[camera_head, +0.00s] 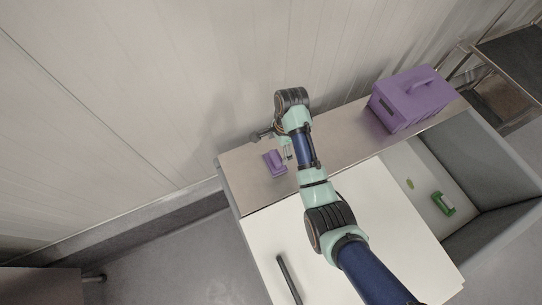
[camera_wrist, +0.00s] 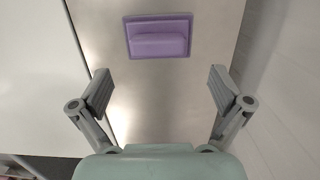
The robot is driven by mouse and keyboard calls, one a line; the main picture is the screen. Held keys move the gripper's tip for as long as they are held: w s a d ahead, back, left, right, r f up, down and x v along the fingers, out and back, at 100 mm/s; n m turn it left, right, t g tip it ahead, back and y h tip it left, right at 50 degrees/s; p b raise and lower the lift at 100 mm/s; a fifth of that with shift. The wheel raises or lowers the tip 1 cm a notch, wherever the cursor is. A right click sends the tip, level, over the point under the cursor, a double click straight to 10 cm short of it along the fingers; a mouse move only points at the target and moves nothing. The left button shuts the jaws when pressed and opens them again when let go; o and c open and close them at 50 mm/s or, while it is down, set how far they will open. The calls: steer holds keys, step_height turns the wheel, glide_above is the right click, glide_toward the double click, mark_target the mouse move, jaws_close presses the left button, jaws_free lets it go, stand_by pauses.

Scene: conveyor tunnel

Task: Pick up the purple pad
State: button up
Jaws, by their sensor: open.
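The purple pad (camera_head: 274,162) lies on the metal shelf beside the wall, near the shelf's left end. In the wrist view the pad (camera_wrist: 158,37) is a flat purple rectangle with a raised grip bar, lying ahead of the fingers and roughly centred between them. My gripper (camera_wrist: 163,88) is open and empty, its two fingers wide apart.
A purple toolbox (camera_head: 412,98) with a handle stands at the shelf's right end. A white board (camera_head: 360,235) adjoins the shelf, with a dark bar (camera_head: 289,279) on it. A grey bin (camera_head: 488,160) at right holds a green object (camera_head: 443,203). The wall (camera_head: 150,90) runs close behind the shelf.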

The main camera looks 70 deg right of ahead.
steer(key=f, duration=0.2)
steer(key=a+f+b, duration=0.1)
steer(key=f, duration=0.2)
steer(key=shift+w+a+f+b, duration=0.2)
steer(key=shift+w+f+b, duration=0.1)
steer(key=shift+w+f, duration=0.05)
steer(key=shift+r, duration=0.1)
steer(key=c, duration=1.2)
steer(key=shift+r, duration=0.1)
step_height(320, 180, up, 10)
steer(key=p, duration=0.3)
steer(key=shift+w+d+f, duration=0.1)
steer(key=shift+f, duration=0.1)
step_height(320, 180, up, 10)
steer(key=p, duration=1.1)
glide_above(275, 157)
steer(key=shift+r, duration=0.15)
